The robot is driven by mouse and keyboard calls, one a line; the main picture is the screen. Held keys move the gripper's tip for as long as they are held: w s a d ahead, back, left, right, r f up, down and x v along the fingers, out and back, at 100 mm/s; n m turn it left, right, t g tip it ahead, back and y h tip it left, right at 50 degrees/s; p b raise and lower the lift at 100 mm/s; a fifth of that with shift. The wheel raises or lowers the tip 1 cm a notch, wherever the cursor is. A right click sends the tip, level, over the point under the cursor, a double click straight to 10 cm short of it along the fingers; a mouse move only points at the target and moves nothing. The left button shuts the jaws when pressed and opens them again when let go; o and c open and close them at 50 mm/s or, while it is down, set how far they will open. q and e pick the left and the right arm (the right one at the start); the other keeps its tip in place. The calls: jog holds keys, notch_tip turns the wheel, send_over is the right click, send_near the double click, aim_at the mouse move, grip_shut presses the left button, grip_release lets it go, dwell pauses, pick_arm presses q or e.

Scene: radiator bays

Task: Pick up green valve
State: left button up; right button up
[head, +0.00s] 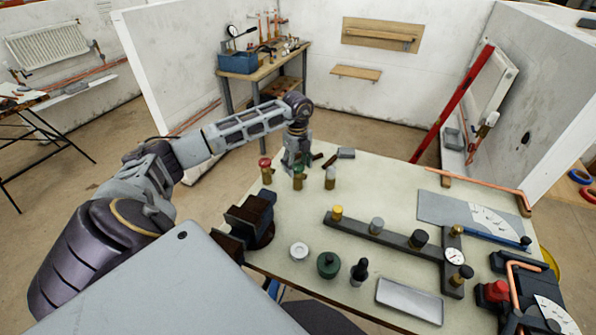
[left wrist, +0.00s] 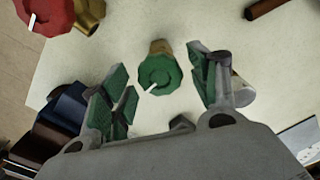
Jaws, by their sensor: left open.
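The green valve (head: 298,171) stands upright on the worktable, a green knob on a brass body, between a red-topped valve (head: 265,170) and a grey-white-topped valve (head: 330,178). In the left wrist view the green valve (left wrist: 160,73) shows from above, with a white mark on its knob. My left gripper (head: 298,160) is above and close behind it in the head view. In the left wrist view its green-padded fingers (left wrist: 163,88) are open, one on each side of the knob, with gaps showing. The right gripper is not in view.
The red-topped valve (left wrist: 53,14) is left of the fingers in the left wrist view. A dark vise (head: 250,220) sits at the table's left edge. The table middle is partly clear.

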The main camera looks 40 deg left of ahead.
pick_arm(q)
jog(key=c, duration=1.1)
jog(key=shift+r, duration=0.1)
jog(key=shift+r+p, duration=0.3)
jog(key=shift+r, duration=0.1)
jog(key=shift+r+p, duration=0.5)
jog(key=shift+r, duration=0.25)
jog(key=shift+r, duration=0.3)
jog(key=shift+r+p, duration=0.15)
jog(key=shift+p, duration=0.15)
jog(key=shift+r+p, duration=0.9)
jog(key=shift+r, duration=0.5)
jog(key=shift+r+p, duration=0.5)
jog(key=shift+r, duration=0.25)
